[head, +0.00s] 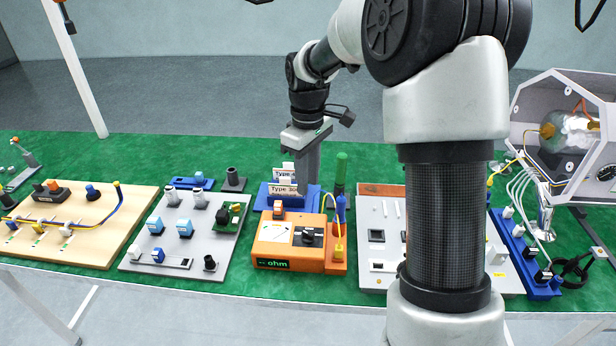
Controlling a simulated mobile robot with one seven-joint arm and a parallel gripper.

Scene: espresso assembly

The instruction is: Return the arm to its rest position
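My gripper (307,160) is at the end of my arm, pointing down over the back middle of the green table. It is above or behind a blue holder (268,199) with white cards marked "Type" (284,187). Its fingers are seen from the side and partly hidden by the cards, so I cannot tell whether they are open or shut or hold anything. My arm rises from the front right of the picture and bends over toward the gripper.
An orange ohm meter (290,258) stands in front of the holder. A grey board (140,262) and a wooden board (96,255) lie left. A white panel (377,280) is partly behind my arm. A grey housing (540,100) stands right. Green table (215,145) is bare behind the boards.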

